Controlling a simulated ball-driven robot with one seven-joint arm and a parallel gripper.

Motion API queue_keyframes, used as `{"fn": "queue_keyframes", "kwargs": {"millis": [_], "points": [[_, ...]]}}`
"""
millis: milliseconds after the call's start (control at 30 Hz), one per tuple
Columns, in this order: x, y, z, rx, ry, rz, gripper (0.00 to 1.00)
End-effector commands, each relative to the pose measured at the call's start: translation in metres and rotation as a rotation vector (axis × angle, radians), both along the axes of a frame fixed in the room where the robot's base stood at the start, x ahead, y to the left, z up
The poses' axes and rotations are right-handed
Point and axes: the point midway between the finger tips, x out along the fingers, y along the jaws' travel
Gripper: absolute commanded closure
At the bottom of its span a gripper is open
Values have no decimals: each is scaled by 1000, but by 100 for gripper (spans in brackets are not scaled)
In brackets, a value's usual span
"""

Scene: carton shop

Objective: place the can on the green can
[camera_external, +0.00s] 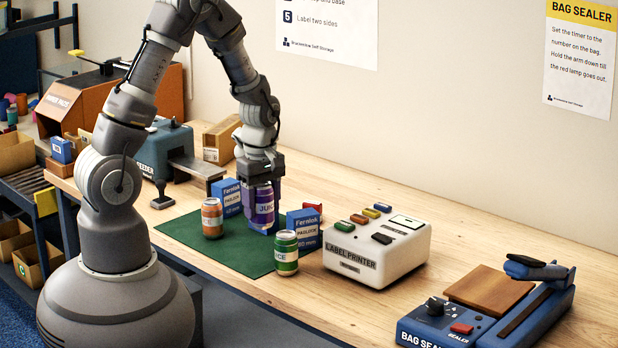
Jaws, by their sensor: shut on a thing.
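My gripper (262,208) points straight down over the green mat and is shut on a purple can (264,206) with a white label. The can is upright between the fingers, low over the far right part of the mat; I cannot tell whether it touches the mat. The green can (286,254) stands upright with a white label and a bare top, in front and to the right of the gripper, near the mat's right corner. An orange can (212,218) stands upright on the mat to the left of the gripper.
The green mat (190,236) lies on the wooden table. Blue Fernlok boxes stand close to the gripper, one behind left (228,196) and one at right (303,229). A white label printer (377,250) is right of the green can. A bag sealer (490,312) sits at front right.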

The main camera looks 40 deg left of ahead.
Motion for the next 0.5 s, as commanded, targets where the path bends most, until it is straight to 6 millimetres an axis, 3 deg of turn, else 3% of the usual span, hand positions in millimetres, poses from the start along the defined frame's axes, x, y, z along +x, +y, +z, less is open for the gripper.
{"fn": "queue_keyframes", "kwargs": {"millis": [100,200,433,500], "points": [[33,-1,-5,0,-1,0,72],[52,-2,-6,0,-1,1,72],[72,-3,-7,0,0,1,72],[72,-3,-19,-1,3,2,72]]}}
